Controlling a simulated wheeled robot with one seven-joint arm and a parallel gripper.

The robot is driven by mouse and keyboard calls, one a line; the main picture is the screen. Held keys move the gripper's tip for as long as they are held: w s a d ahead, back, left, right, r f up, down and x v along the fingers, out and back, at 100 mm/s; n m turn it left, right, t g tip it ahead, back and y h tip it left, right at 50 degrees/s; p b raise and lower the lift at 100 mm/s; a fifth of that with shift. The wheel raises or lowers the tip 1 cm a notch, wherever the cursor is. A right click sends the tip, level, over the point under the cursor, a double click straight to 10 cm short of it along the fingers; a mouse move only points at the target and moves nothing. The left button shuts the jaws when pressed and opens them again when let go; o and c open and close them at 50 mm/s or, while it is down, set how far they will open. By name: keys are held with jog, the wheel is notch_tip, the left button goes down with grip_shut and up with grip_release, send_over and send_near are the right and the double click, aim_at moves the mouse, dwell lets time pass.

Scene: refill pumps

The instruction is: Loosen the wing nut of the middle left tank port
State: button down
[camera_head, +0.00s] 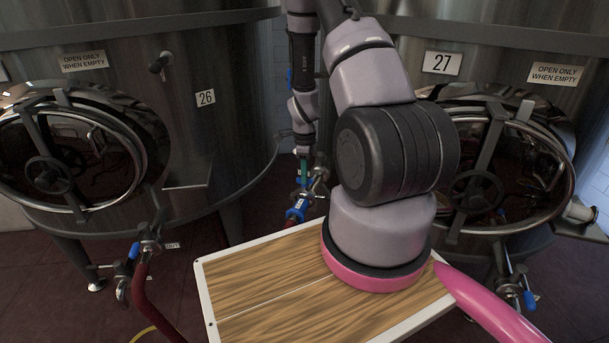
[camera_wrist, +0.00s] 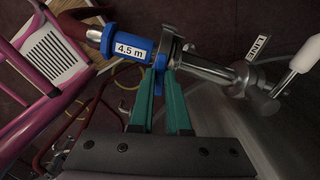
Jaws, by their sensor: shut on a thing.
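My gripper (camera_wrist: 160,77) has green fingers that reach up to a metal pipe joint in the wrist view. They are closed on the small blue wing nut (camera_wrist: 159,62) under the clamp ring (camera_wrist: 172,46). The clamp ring sits between a blue hose collar (camera_wrist: 122,42) labelled 4.5 m and a steel pipe (camera_wrist: 205,70). In the head view my gripper (camera_head: 303,178) points down at this port behind the wooden top, just above the blue collar (camera_head: 297,210). The wing nut cannot be made out there.
Tank 26 (camera_head: 215,140) stands left and tank 27 (camera_head: 470,70) right, both with round hatches. A port with a red hose (camera_head: 142,290) is at the left. A wooden-topped tray (camera_head: 260,285) is in front. A LINE tag (camera_wrist: 262,44) hangs by the pipe.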

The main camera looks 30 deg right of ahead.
jog(key=n, duration=2.1)
jog(key=shift+n, duration=0.3)
jog(key=n, duration=0.4)
jog(key=shift+n, duration=0.3)
jog(key=n, duration=0.3)
jog(key=shift+n, duration=2.1)
